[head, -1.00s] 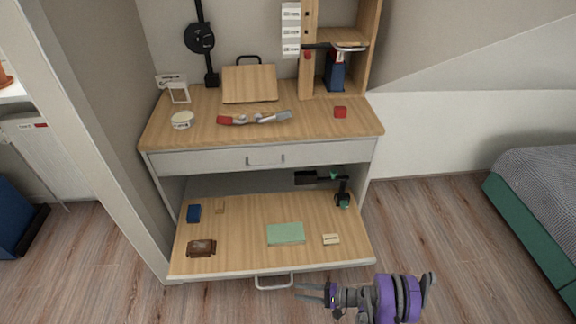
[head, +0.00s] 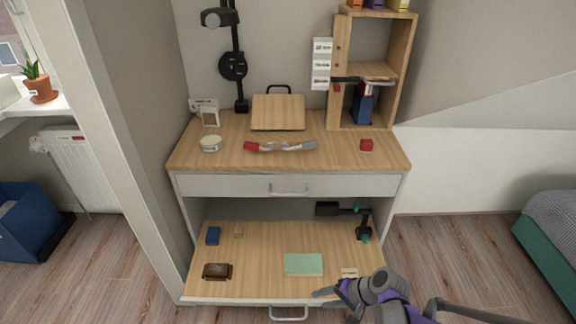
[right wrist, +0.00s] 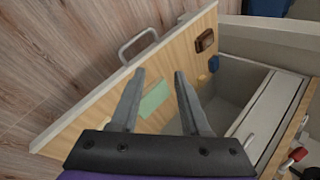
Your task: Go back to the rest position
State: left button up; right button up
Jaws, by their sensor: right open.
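My right gripper (head: 332,293) is at the bottom of the head view, in front of the right part of the pulled-out lower board (head: 262,284). It is open and empty; in the right wrist view its two fingers (right wrist: 157,100) stand apart, with a green book (right wrist: 155,98) seen between them, out of contact as far as I can tell. My left gripper is not in view.
The board holds the green book (head: 304,265), a brown box (head: 217,271) and a small blue item (head: 213,236). The desk top (head: 340,155) above carries several objects. A wall edge (head: 110,150) stands left; open floor (head: 470,260) lies right.

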jog(key=s+d+r+n+h, duration=0.2)
jog(key=s+r, duration=0.1)
jog(key=s, duration=0.4)
jog(key=s+d+r+n+t+h, duration=0.1)
jog(key=s+d+r+n+h, duration=0.2)
jog(key=s, duration=0.4)
jog(key=s+d+r+n+h, duration=0.15)
jog(key=s+r, duration=0.25)
jog(key=s, duration=0.4)
pick_arm(q)
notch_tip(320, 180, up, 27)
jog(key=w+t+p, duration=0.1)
jog(key=p, duration=2.3)
pick_arm(e)
notch_tip(320, 180, up, 27)
jog(key=w+t, duration=0.1)
jog(key=shift+w+d+h, duration=0.2)
jog(key=shift+d+h, duration=0.15)
jog(key=shift+d, duration=0.1)
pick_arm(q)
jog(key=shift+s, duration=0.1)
pick_arm(e)
jog(key=shift+s+m, duration=0.1)
jog(key=shift+m, duration=0.15)
